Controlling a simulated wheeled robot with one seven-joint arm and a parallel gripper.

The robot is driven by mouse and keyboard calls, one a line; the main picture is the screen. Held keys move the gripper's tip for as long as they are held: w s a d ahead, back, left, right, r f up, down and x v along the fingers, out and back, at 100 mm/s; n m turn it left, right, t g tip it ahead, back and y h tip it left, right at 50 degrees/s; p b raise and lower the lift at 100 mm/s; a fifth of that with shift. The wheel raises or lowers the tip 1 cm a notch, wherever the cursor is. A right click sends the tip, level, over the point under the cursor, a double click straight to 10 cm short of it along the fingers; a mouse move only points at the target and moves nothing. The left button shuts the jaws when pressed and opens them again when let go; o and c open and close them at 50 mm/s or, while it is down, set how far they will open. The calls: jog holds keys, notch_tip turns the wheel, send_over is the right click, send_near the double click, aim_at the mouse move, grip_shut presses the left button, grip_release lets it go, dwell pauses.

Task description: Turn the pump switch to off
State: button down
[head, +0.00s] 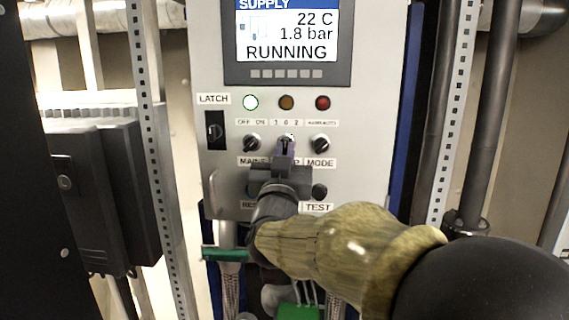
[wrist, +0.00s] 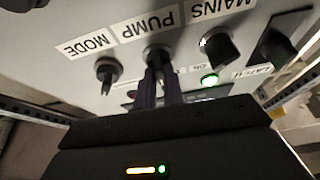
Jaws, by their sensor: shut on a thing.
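The pump switch (head: 288,137) is the middle of three black rotary knobs on the grey panel, under a "1 0 2" scale. My gripper (head: 285,148) reaches it from below and covers most of the knob and its label. In the wrist view the pump switch (wrist: 157,53) sits at the "PUMP" label, between the tips of my gripper (wrist: 160,82). The dark fingers are shut on the knob. Its pointer direction is largely hidden. The display (head: 288,37) above reads "SUPPLY", "22 C", "1.8 bar" and "RUNNING".
The mains knob (head: 252,143) is close on the left, the mode knob (head: 320,144) close on the right. A black latch switch (head: 215,130) is farther left. The left lamp (head: 251,102) glows green-white; amber and red lamps look dim. A black button (head: 319,191) is below.

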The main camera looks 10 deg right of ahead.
jog(key=shift+n, duration=0.4)
jog(key=c, duration=1.5)
grip_release()
jog(key=b+v, duration=0.2)
jog(key=v, duration=1.5)
jog(key=shift+s+b, duration=0.25)
jog(key=shift+b, duration=0.1)
jog(key=shift+w+d, duration=0.1)
